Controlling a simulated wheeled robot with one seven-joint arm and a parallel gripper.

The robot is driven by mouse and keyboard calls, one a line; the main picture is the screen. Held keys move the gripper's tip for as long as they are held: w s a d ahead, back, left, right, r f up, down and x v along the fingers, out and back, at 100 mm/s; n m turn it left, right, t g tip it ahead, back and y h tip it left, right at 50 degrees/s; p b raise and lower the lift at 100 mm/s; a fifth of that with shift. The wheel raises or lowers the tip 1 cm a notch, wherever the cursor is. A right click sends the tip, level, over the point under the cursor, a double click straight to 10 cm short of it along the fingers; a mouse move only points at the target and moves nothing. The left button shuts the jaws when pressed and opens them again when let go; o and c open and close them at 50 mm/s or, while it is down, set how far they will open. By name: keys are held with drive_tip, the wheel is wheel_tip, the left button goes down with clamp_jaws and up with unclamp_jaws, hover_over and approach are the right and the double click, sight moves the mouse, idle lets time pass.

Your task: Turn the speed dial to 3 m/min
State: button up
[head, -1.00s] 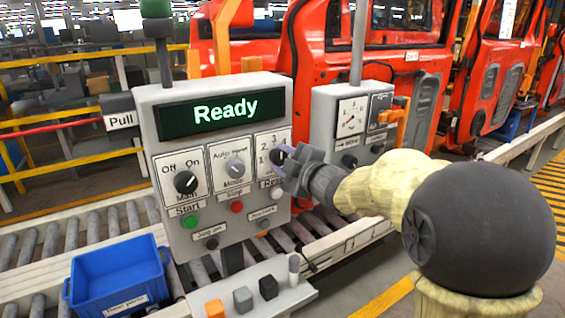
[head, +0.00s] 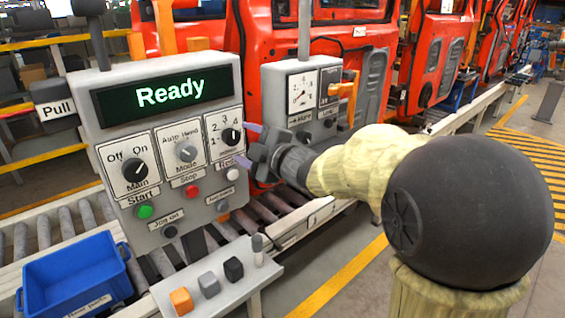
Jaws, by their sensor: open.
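The speed dial (head: 231,136) is a black knob on the right plate of the grey control panel (head: 158,240), with numbers 1 to 4 around it. Its pointer seems to lean up and right, but the knob is too small to tell which number it marks. My gripper (head: 246,145) is just right of the dial, with its two purple-tipped fingers spread above and below the knob's level. Nothing is between them, and they look apart from the knob.
The panel display (head: 162,96) reads "Ready". The black Main knob (head: 136,169) and grey Mode knob (head: 185,151) are to the left. Green Start (head: 145,212) and red Stop (head: 192,190) buttons are below. A second panel (head: 290,95) stands right, behind my gripper. A blue bin (head: 75,278) is at lower left.

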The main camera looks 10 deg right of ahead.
drive_tip(key=b+v, duration=0.1)
drive_tip(key=v, duration=1.2)
drive_tip(key=d+f+m+g+h+p, duration=0.1)
drive_tip(key=d+f+m+g+h, duration=0.1)
drive_tip(key=d+f+m+h, duration=0.4)
drive_tip(key=d+f+m+g+h, duration=0.15)
drive_tip(key=f+m+h, duration=0.25)
drive_tip(key=f+m, duration=0.4)
drive_tip(key=s+f+m+g+p, duration=0.1)
drive_tip(key=s+f+m+g, duration=0.5)
drive_tip(key=s+f, duration=0.6)
drive_tip(key=shift+s+f+g, duration=0.25)
drive_tip(key=shift+s+g, duration=0.45)
drive_tip(key=shift+g, duration=0.15)
